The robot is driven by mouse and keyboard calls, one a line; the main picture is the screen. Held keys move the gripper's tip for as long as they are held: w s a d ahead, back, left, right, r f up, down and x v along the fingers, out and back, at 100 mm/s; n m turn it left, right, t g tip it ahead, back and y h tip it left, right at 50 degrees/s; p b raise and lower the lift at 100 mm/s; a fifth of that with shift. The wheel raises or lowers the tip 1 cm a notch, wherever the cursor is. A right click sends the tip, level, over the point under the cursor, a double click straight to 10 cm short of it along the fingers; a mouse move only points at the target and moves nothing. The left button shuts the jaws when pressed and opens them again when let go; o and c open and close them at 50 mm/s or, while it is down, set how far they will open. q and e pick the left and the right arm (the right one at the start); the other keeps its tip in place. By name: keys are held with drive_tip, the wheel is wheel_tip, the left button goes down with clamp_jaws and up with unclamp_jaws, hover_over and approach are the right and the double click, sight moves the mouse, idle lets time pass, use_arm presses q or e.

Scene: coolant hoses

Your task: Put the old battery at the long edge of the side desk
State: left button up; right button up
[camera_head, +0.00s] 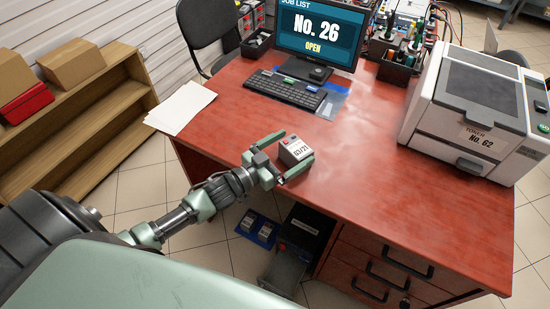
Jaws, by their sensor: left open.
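A small grey-white block with red on top and a label reading "03/21", which looks like the old battery (295,152), sits at the near long edge of the red desk (375,205). My left gripper (291,150) reaches in from the left over that edge. It is open, with one finger on the far side of the block and one on the near side. I cannot tell whether either finger touches it. My right gripper is not in view.
A keyboard (286,90), a monitor (320,35) and papers (181,107) lie behind and left. A printer (475,115) stands at the right. The desk middle is clear. Below the edge are a blue mat (243,232) with small blocks and drawers (385,275).

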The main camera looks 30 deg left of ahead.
use_arm(q)
drive_tip(key=v, duration=0.7)
drive_tip(key=shift+s, duration=0.1)
